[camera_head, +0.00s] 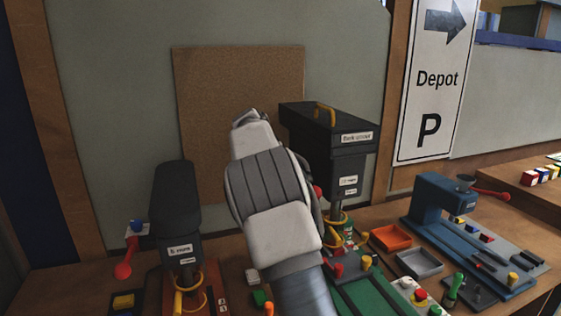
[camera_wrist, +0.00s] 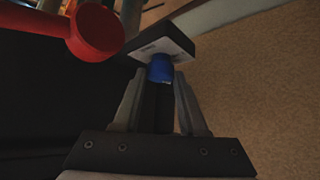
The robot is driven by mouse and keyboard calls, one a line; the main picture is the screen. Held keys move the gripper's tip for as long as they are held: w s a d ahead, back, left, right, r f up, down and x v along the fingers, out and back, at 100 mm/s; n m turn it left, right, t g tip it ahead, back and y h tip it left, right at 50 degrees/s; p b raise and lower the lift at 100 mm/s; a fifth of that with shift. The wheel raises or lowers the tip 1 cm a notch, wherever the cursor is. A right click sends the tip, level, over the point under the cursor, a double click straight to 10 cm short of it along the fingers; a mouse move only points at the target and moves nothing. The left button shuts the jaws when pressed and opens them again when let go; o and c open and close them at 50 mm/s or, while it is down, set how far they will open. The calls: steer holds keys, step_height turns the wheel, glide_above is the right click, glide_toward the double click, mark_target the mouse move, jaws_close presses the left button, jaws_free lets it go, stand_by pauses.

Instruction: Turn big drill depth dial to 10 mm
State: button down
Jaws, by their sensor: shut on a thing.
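In the wrist view, my gripper (camera_wrist: 157,78) is shut on a small blue dial (camera_wrist: 160,67). The dial sits against a pale plate (camera_wrist: 168,46) with dark marks too small to read. The black body of the large drill (camera_wrist: 40,115) fills the left of this view. In the head view, the large black drill (camera_head: 328,147) with a yellow handle on top stands right of my arm. My arm hides its left side, the dial and my gripper there. I cannot tell the dial's setting.
A red ball knob (camera_wrist: 96,32) is close to the left of my gripper; part of it shows by the drill in the head view (camera_head: 319,192). A cork board (camera_head: 205,85) is behind. A smaller dark drill (camera_head: 176,205) stands left, and a blue machine (camera_head: 440,205) right.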

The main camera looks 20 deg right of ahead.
steer(key=m+p, duration=0.1)
steer(key=m+g+h+p, duration=0.1)
steer(key=p, duration=0.1)
steer(key=shift+w+a+r+m+g, duration=0.1)
steer(key=shift+w+r+m+g, duration=0.1)
steer(key=shift+m+g, duration=0.1)
steer(key=shift+f+m+g+h+p, duration=0.2)
steer(key=shift+m+g+h+p, duration=0.5)
steer(key=shift+m+p, duration=0.55)
steer(key=shift+f+m+g+p, duration=0.15)
steer(key=shift+m+g+p, duration=0.2)
steer(key=shift+g+p, duration=0.05)
steer(key=shift+c, duration=2.2)
jaws_free()
steer(key=v, duration=0.7)
steer(key=shift+a+r, duration=0.2)
steer(key=shift+r, duration=0.1)
